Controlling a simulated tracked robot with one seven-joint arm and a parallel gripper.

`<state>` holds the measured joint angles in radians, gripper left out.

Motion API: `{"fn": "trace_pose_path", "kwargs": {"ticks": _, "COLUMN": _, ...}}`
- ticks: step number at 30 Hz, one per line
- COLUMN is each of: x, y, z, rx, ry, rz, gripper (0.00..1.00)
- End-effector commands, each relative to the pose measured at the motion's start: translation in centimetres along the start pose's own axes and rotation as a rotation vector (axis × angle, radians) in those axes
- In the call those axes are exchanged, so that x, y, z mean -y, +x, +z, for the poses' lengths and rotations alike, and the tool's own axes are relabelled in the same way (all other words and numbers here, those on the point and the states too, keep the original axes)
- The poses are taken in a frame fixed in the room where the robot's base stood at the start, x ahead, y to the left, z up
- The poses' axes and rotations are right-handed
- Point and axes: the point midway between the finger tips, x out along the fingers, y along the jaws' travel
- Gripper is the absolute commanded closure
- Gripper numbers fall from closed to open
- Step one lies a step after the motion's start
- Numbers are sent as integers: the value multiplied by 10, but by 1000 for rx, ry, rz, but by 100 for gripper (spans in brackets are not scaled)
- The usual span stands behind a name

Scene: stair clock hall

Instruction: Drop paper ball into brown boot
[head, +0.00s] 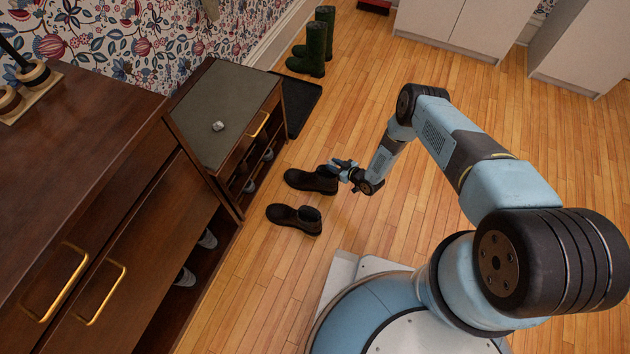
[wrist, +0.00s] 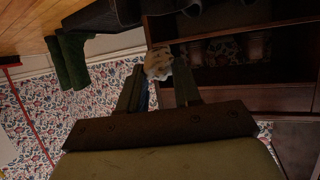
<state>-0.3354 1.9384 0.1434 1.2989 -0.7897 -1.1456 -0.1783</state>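A crumpled, pale paper ball (wrist: 158,63) sits between the two fingertips of my gripper (wrist: 158,78) in the wrist view, and the fingers appear closed on it. In the head view my gripper (head: 343,167) is at the right end of the farther dark brown boot (head: 308,181), over or beside its opening; I cannot tell which. The ball is not discernible there. A second brown boot (head: 290,218) lies nearer on the floor, its opening to the right.
A low shoe cabinet (head: 230,95) with a small pale object (head: 217,126) on top stands left of the boots. A larger wooden dresser (head: 80,150) stands nearer. Green boots (head: 314,47) stand at the back beside a black mat (head: 298,100). The floor to the right is clear.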

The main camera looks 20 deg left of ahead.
Motion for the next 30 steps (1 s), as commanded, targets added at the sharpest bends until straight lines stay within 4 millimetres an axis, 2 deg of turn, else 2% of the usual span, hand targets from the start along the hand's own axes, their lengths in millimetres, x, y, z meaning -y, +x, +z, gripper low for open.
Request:
{"fn": "trace_pose_path", "kwargs": {"ticks": 1, "x": 0, "y": 0, "z": 0, "rx": 0, "ry": 0, "rz": 0, "gripper": 62}}
{"fn": "trace_pose_path", "kwargs": {"ticks": 9, "x": 0, "y": 0, "z": 0, "rx": 0, "ry": 0, "rz": 0, "gripper": 38}}
{"fn": "trace_pose_path", "kwargs": {"ticks": 19, "x": 0, "y": -4, "z": 0, "rx": 1, "ry": 1, "rz": 0, "gripper": 38}}
{"fn": "trace_pose_path", "kwargs": {"ticks": 23, "x": 0, "y": -19, "z": 0, "rx": 1, "ry": 1, "rz": 1, "gripper": 38}}
{"fn": "trace_pose_path", "kwargs": {"ticks": 30, "x": -1, "y": -65, "z": 0, "rx": 1, "ry": 3, "rz": 1, "gripper": 38}}
